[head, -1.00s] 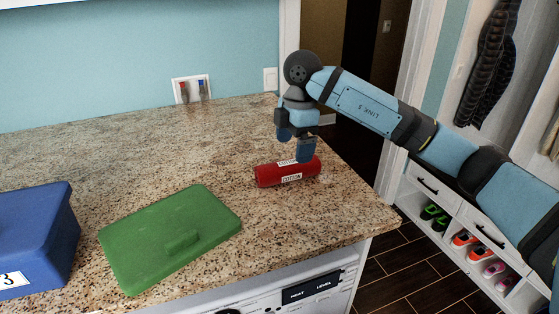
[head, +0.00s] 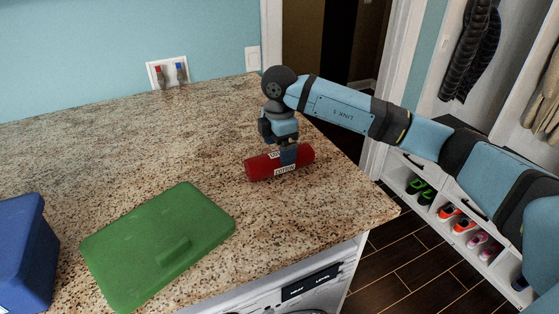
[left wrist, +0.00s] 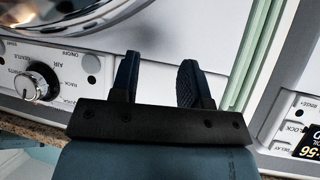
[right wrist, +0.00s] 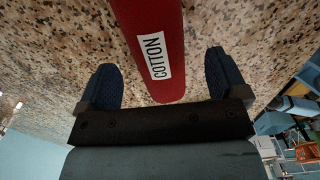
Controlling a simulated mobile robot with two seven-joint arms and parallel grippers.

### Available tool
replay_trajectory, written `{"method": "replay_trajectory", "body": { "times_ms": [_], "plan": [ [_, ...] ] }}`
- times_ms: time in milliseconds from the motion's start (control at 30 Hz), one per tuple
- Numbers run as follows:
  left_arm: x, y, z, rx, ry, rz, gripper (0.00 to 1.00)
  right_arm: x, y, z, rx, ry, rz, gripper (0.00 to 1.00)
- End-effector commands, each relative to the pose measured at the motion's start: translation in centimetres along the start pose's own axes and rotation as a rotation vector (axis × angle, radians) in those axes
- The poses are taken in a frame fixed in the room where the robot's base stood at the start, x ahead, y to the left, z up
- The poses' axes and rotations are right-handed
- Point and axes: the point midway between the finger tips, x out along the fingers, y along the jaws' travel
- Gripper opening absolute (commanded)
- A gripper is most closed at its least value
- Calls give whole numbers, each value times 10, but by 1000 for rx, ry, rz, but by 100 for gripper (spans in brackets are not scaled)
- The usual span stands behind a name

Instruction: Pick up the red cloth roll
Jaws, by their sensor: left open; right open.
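The red cloth roll (head: 258,167) lies on the speckled granite counter near its right edge, with white COTTON labels on it. My right gripper (head: 283,158) is over the roll, pointing down, with its near finger in front of it in the head view. In the right wrist view the roll (right wrist: 158,85) shows between the two spread fingers (right wrist: 163,80), with a gap on each side. The right gripper is open. My left gripper (left wrist: 158,82) is open and empty in the left wrist view, in front of white appliance fronts, and is out of the head view.
A green lid (head: 150,240) with a handle lies on the counter left of the roll. A blue box (head: 25,245) stands at the far left. A washer (head: 290,297) is under the counter's front edge. Granite behind the roll is clear.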

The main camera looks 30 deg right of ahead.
Motion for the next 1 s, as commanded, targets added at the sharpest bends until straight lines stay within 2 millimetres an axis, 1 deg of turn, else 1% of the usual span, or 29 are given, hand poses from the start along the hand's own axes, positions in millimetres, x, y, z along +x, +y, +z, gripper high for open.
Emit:
{"method": "replay_trajectory", "body": {
  "times_ms": [133,300,400,600,633,667,700,767,800,867,1000],
  "plan": [
    [-7,-3,-12,2,6,-6,42,18,2,2,0,-1,-4,92],
    [-10,-6,-17,2,11,-14,42,42,3,3,0,0,-2,92],
    [-11,-6,-17,1,11,-15,42,48,3,3,0,0,-1,92],
    [-10,-6,-15,0,7,-14,42,49,3,3,-1,0,0,92],
    [-10,-5,-14,0,6,-13,42,49,3,3,-1,0,0,87],
    [-10,-5,-14,0,4,-13,42,49,3,3,-1,0,0,80],
    [-10,-4,-13,0,3,-12,42,48,3,3,-1,0,0,71],
    [-10,-4,-13,-1,2,-11,42,48,3,3,-1,0,0,57],
    [-10,-3,-12,-1,1,-10,42,48,3,3,-1,0,0,48],
    [-10,-3,-12,-1,1,-9,42,48,3,3,-1,0,0,35],
    [-10,-2,-12,-2,1,-8,42,48,3,3,-1,0,0,35]
  ]
}}
